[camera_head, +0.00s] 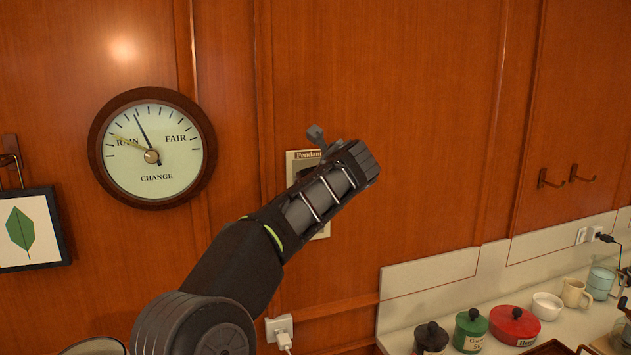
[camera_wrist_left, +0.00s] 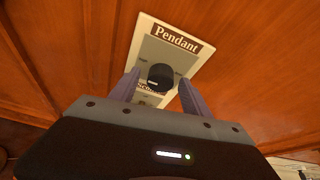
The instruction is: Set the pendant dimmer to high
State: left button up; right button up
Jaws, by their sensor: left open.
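The pendant dimmer plate (camera_head: 306,155) is a cream panel on the wood wall, labelled "Pendant", mostly hidden behind my left arm in the head view. In the left wrist view the plate (camera_wrist_left: 191,44) shows a grey field with a round black knob (camera_wrist_left: 160,77) in it. The knob's pointer and the small scale words are too small to read surely. My left gripper (camera_wrist_left: 158,90) is open, its two fingers on either side of the knob; I cannot tell whether they touch it. In the head view the left gripper (camera_head: 322,143) is mostly hidden by its wrist. My right gripper is not in view.
A round barometer (camera_head: 152,148) and a framed leaf picture (camera_head: 27,230) hang to the left. A wall socket with a plug (camera_head: 280,328) is below. A counter at lower right holds a green pot (camera_head: 470,330), a red pot (camera_head: 513,325) and cups. Hooks (camera_head: 567,177) are at right.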

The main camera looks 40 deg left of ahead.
pick_arm(q)
jog(key=b+v, duration=0.2)
jog(key=v, duration=0.6)
jog(key=shift+f, duration=0.15)
dwell(0.4)
